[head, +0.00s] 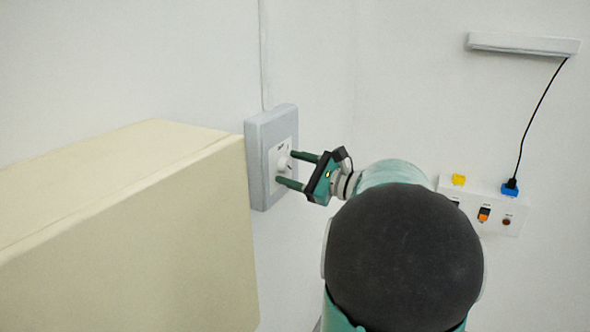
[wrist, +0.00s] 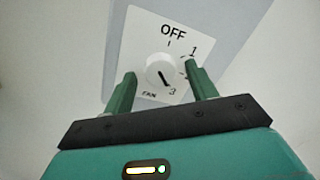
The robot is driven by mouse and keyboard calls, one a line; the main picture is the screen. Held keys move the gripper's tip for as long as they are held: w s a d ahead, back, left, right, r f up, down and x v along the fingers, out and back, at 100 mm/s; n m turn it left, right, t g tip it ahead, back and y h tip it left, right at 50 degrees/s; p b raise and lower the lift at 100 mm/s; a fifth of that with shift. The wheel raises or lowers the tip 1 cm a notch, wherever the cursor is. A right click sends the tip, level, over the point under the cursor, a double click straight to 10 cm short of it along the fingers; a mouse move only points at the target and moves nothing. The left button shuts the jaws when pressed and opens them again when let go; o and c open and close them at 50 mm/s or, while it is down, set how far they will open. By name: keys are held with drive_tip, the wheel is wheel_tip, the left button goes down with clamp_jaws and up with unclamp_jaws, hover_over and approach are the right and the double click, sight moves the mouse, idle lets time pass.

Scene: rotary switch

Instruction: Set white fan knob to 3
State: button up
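The white fan knob (wrist: 158,66) sits on a white plate (wrist: 137,45) marked OFF, 1, 3 and FAN; the mark between 1 and 3 is partly hidden by the right finger. The knob's dark line points down and slightly right, toward the 3. In the head view the knob (head: 284,162) faces right from the grey wall box (head: 258,160). My gripper (wrist: 162,73) is open, with one green finger on each side of the knob and a visible gap to it. In the head view my gripper (head: 286,167) has its fingertips close to the plate.
A large cream box (head: 120,230) stands left of the switch, its edge near the wall box. On the right wall are a white panel (head: 480,205) with switches and plugs, a black cable (head: 535,110) and a white fixture (head: 525,45).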

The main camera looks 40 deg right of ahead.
drive_tip(key=shift+s, duration=0.1)
drive_tip(key=v, duration=1.3)
drive_tip(key=shift+s, duration=0.35)
drive_tip(key=shift+s+d, duration=0.1)
drive_tip(key=shift+d, duration=0.1)
